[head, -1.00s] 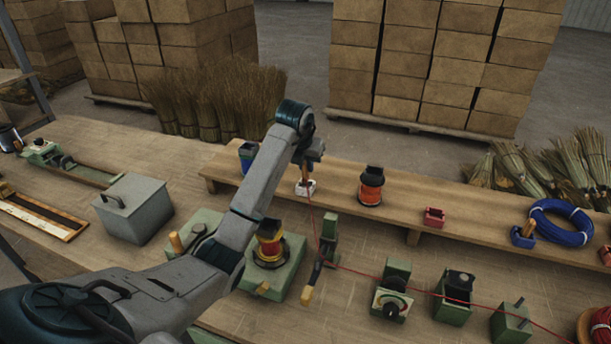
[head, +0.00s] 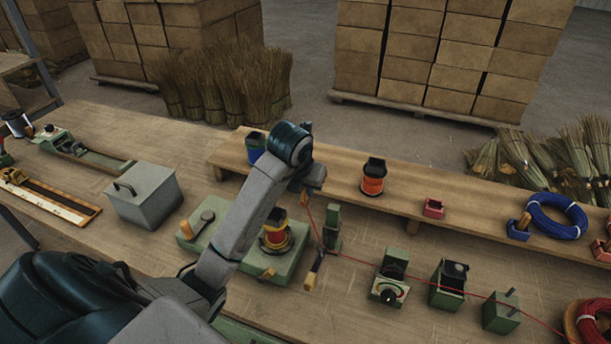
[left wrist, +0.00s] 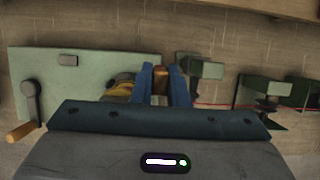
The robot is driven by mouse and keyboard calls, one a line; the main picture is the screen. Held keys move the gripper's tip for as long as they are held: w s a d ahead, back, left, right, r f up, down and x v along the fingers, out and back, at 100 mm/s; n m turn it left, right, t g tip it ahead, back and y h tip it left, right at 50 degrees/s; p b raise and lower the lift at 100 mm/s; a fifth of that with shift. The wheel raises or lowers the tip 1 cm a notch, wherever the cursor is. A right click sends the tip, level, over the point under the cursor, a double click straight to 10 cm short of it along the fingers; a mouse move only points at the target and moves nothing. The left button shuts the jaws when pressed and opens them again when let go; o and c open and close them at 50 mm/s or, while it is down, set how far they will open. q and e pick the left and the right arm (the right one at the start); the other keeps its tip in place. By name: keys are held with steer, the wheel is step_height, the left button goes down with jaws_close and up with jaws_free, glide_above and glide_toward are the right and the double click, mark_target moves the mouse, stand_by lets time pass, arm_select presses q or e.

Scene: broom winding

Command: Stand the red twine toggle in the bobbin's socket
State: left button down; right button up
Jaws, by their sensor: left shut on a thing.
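My left gripper (head: 308,190) is shut on the red twine toggle (left wrist: 160,82), a small wooden peg seen between its blue fingers in the left wrist view. The red twine runs from it down and to the right across the bench. The bobbin (head: 274,238), red and yellow, stands on a green winder base (head: 262,268), just left of and below the gripper in the head view. Its yellow side (left wrist: 122,90) shows left of the fingers in the left wrist view. The bobbin's socket is not clearly visible. My right gripper is not in view.
A green twine guide (head: 332,225) stands right of the bobbin. More green fixtures (head: 390,275) line the bench to the right. Behind is a raised shelf (head: 350,205) with an orange spool (head: 373,178), a red holder (head: 433,208) and a blue coil (head: 557,215). A grey box (head: 145,197) stands left.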

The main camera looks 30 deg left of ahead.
arm_select(q)
step_height(320, 180, up, 6)
steer(key=p, duration=0.5)
steer(key=shift+r+p, duration=0.15)
steer(key=shift+p, duration=0.15)
steer(key=shift+s+a, duration=0.15)
steer(key=shift+s, duration=0.15)
steer(key=s+a, duration=0.3)
steer(key=s, duration=0.5)
steer(key=shift+w, duration=0.1)
steer(key=shift+a+b+x, duration=0.15)
steer(key=shift+b+x, duration=0.7)
steer(key=shift+b, duration=0.1)
steer(key=shift+a+b+x, duration=0.1)
steer(key=shift+b+x, duration=0.75)
steer(key=shift+b, duration=0.05)
